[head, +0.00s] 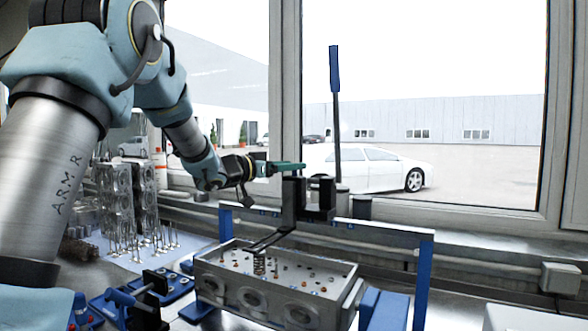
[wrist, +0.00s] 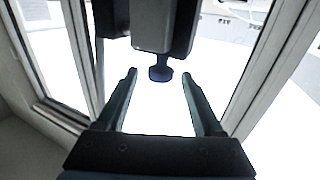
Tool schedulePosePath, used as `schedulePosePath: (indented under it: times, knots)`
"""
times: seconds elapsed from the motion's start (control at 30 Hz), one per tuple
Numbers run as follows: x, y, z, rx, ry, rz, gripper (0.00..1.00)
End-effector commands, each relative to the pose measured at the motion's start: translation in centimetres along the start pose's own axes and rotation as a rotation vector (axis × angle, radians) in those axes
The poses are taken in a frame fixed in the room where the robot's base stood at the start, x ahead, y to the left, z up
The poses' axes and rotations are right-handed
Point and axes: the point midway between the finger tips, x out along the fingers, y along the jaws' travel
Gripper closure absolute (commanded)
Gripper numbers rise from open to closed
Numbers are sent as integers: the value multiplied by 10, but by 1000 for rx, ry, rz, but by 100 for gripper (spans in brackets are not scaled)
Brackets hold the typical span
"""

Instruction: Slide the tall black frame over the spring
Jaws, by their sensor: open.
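The tall black frame (head: 289,205) stands above the engine head, with its low arm reaching left and down. The end of that arm is just above or at the top of the spring (head: 259,266); I cannot tell if they touch. My gripper (head: 303,166) is level in the head view, just above the frame's top. In the wrist view its two green fingers (wrist: 159,76) are apart with nothing gripped.
The metal cylinder head (head: 325,285) sits in a blue stand (head: 424,270). A black lever with a blue handle (head: 335,70) rises behind the frame. Several valves stand on a pale mat (head: 125,262) at left, near a blue clamp tool (head: 125,302). The window is behind.

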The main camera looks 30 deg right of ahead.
Motion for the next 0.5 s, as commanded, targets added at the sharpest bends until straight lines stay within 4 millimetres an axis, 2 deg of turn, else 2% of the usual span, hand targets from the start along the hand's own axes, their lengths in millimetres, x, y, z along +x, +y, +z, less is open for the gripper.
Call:
schedulePosePath:
  times: [0.1,0.3,0.5]
  knots:
    - [-25,-1,3,3,1,-5,32]
    - [-63,-1,3,2,1,-4,32]
    - [-85,-1,2,1,0,-3,32]
